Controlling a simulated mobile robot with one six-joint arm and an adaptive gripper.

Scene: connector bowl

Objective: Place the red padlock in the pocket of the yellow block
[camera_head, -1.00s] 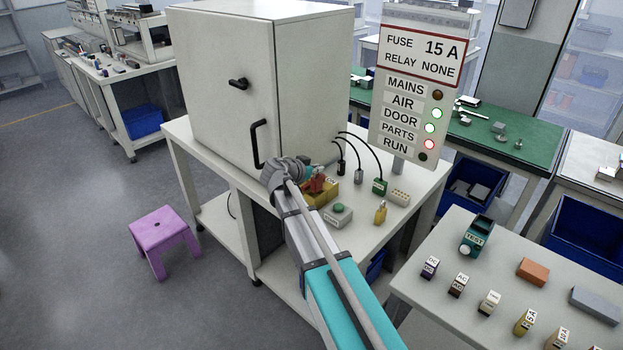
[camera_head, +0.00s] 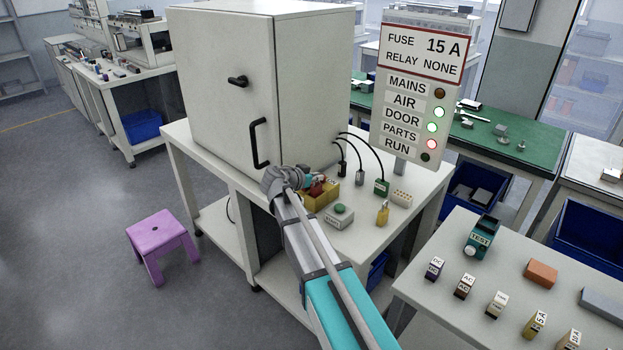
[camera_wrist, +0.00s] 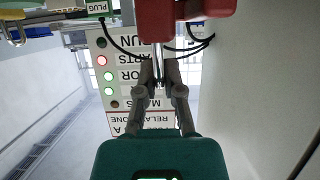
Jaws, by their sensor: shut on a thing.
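The red padlock (camera_head: 315,190) shows at the yellow block (camera_head: 327,199) on the white table beside the cabinet. In the wrist view, the padlock's red body (camera_wrist: 165,20) fills the top middle, and its metal shackle runs down between my fingers. My gripper (camera_head: 309,182) is shut on the shackle; its fingertips show in the wrist view (camera_wrist: 160,72). My arm and gripper partly cover the padlock and block in the head view. The pocket is hidden, so I cannot tell whether the padlock is inside it or just above it.
The cabinet (camera_head: 225,80) stands close behind my gripper. A green-button box (camera_head: 340,216), a yellow padlock-like item (camera_head: 383,213), a green plug (camera_head: 381,187) and a white socket block (camera_head: 402,198) lie to the right. Black cables hang behind. A sign (camera_head: 415,90) stands at the back.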

